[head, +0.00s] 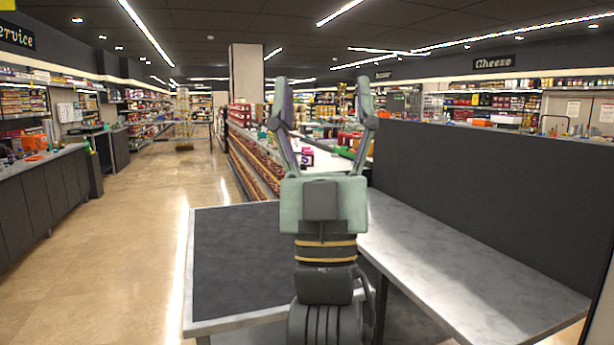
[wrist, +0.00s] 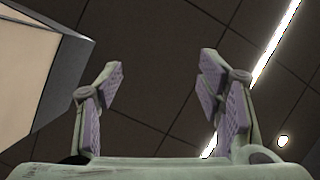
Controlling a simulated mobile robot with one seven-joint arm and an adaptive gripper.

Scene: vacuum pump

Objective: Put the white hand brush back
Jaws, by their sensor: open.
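My gripper (head: 321,100) stands upright in the middle of the head view, with its two fingers spread wide and nothing between them. In the wrist view the open fingers (wrist: 160,95) point at the dark ceiling, with no object between or near them. I cannot make out a white hand brush in either view. My arm and gripper hide part of the tables and shelves behind them.
A low table with a dark top (head: 235,255) stands in front, left of my arm. A grey metal counter (head: 450,265) runs along the right, bare, backed by a dark panel (head: 490,180). A cluttered counter (head: 40,190) stands far left. The tiled floor (head: 140,240) between is open.

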